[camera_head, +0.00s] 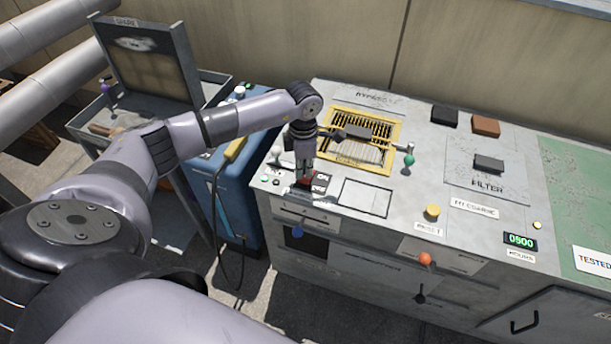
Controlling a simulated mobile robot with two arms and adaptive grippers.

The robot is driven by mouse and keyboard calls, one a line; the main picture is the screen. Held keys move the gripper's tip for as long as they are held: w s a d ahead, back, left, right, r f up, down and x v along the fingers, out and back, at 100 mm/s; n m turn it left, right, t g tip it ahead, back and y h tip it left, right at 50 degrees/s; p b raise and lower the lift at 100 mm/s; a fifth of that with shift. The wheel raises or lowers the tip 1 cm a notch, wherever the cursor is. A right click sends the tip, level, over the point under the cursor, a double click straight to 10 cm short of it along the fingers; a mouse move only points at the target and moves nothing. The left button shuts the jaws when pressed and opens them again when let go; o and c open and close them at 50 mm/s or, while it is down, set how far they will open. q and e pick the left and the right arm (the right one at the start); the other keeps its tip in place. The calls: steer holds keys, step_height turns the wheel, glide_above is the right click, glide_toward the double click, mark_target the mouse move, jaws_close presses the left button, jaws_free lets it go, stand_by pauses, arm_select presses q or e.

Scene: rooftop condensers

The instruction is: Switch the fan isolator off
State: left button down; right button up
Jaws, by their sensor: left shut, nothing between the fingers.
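My right gripper is out of view.
A yellow-framed grille (388,162) with a dark handle lies behind the gripper. A green knob (409,160), a yellow knob (432,211) and a filter plate (487,180) are to the right. A blue machine (233,190) stands left of the cabinet.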

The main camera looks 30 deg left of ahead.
mark_target(304, 179)
arm_select(q)
steer(key=shift+f+b, duration=0.7)
steer(key=shift+f, duration=0.25)
stand_by(0.3)
steer(key=shift+r+p, duration=2.3)
steer(key=shift+r, duration=1.3)
steer(key=shift+d+f, duration=0.1)
